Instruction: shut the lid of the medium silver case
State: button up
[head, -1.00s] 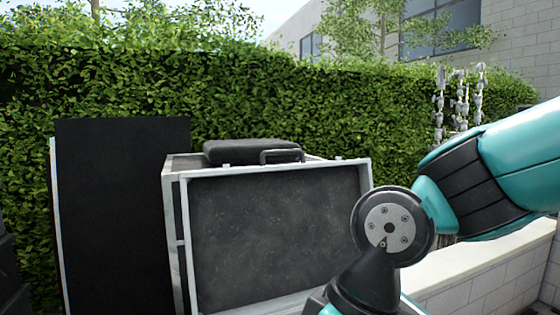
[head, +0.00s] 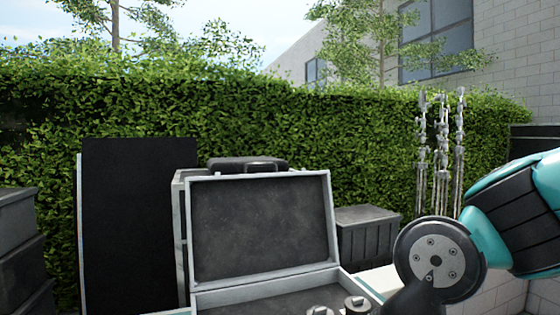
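The medium silver case (head: 262,291) stands in the lower middle of the head view. Its lid (head: 258,228) is up, nearly upright, with the dark lining facing me. The lower part shows a dark inside with a couple of silvery round items (head: 355,303) at its front right; the front of the case is cut off by the picture edge. My arm is at the right, its lower links running out of the picture. My gripper is not in view.
Behind the lid stand another silver-edged case with a black case (head: 247,164) on top, and a tall black panel (head: 138,225) to the left. A grey crate (head: 367,239) is right of the lid. Stacked dark boxes (head: 18,250) are far left; metal stands (head: 441,155) are at right.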

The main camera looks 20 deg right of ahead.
aim_at(246, 229)
jog(key=z, duration=0.35)
jog(key=i, duration=1.05)
jog(key=u, duration=0.85)
